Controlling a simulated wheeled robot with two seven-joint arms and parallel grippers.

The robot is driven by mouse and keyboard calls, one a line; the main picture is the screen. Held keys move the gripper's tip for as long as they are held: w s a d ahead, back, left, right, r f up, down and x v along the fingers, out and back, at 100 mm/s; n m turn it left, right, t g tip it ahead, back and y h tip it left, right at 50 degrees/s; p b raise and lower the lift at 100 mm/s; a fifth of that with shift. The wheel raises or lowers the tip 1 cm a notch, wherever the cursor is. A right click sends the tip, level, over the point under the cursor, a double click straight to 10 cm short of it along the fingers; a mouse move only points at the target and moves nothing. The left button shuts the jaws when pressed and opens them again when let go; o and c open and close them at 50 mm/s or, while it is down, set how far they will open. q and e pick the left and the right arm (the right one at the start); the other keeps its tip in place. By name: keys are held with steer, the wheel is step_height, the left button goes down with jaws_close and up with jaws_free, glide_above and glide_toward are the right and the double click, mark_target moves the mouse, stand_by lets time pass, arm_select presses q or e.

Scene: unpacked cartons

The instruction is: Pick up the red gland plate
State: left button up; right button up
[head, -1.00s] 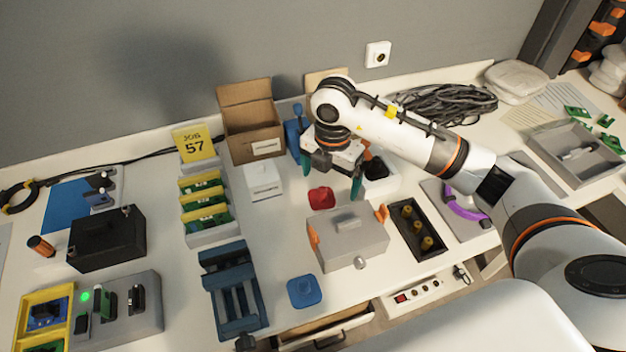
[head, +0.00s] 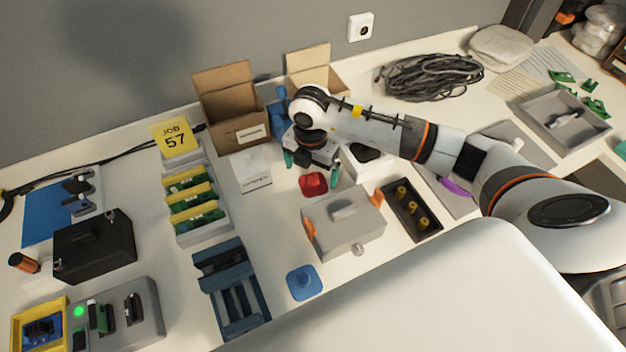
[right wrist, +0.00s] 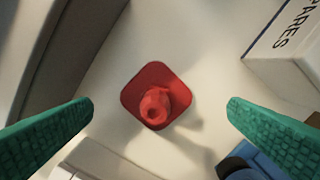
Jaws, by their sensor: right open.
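The red gland plate (head: 313,184) lies on the white table, between the small white carton and the grey box. In the right wrist view the red gland plate (right wrist: 156,96) is a rounded square with a raised round stub, turned like a diamond. My right gripper (head: 311,166) is open just above and behind the plate. Its green fingers stand wide apart in the right wrist view (right wrist: 160,122), with the plate between and beyond them, untouched. My left gripper is not in view.
The grey box (head: 345,226) with orange clips stands in front of the plate. A white carton (head: 250,172) is to its left. A blue plate (head: 303,282) lies nearer. A black tray (head: 428,233) with brass parts is at right. Bare table lies left of the grey box.

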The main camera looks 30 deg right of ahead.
mark_target(313, 175)
steer(key=shift+s+d+f, duration=0.1)
steer(key=shift+d+f, duration=0.05)
steer(key=shift+f, duration=0.8)
steer(key=shift+d+f, duration=0.1)
steer(key=shift+f, duration=0.8)
steer(key=c, duration=1.1)
